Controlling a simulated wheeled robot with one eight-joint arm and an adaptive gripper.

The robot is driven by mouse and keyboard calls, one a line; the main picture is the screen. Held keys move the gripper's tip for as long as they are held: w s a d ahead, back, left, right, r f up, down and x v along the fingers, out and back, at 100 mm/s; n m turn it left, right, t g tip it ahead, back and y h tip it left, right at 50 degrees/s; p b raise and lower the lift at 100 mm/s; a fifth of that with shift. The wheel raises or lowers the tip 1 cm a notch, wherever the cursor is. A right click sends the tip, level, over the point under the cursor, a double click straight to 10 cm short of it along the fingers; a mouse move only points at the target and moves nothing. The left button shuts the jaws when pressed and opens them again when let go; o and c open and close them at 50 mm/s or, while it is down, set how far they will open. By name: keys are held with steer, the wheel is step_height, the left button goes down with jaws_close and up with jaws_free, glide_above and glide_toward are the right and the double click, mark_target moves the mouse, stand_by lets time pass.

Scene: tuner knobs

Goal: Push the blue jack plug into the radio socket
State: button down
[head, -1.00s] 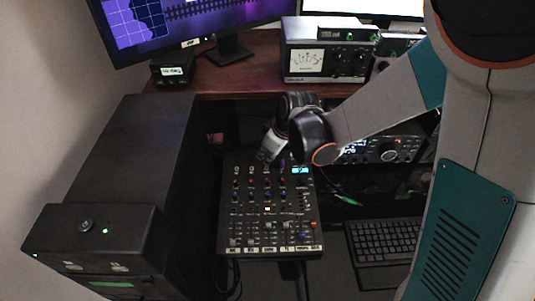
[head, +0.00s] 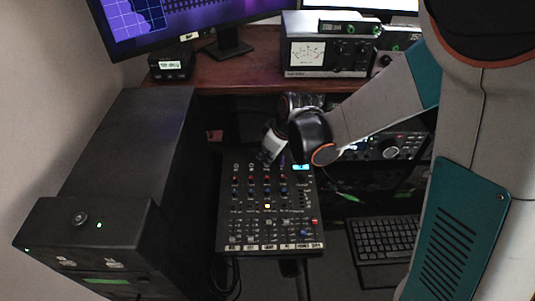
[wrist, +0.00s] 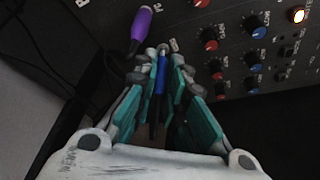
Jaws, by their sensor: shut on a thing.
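The blue jack plug (wrist: 160,78) stands between the teal-padded fingers of my gripper (wrist: 160,62) in the wrist view. My gripper is shut on it. The plug's far end points at the dark mixer panel (wrist: 245,18); I cannot tell whether it is in a socket. The radio (head: 392,148) with a lit display is to the right, partly behind my arm. Its socket cannot be made out.
A purple plug (wrist: 142,24) stands just left of my fingertips in the wrist view. Red and blue knobs (wrist: 257,26) are close on the right. A black cabinet (head: 125,165) stands left of the mixer, a keyboard (head: 385,240) right. A green-ended cable (head: 347,197) lies below the radio.

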steer(key=shift+w+f+b, duration=0.1)
steer(key=shift+f+b, duration=0.6)
steer(key=shift+f, duration=0.2)
steer(key=c, duration=1.6)
jaws_free()
steer(key=shift+o, duration=0.2)
steer(key=v, duration=1.2)
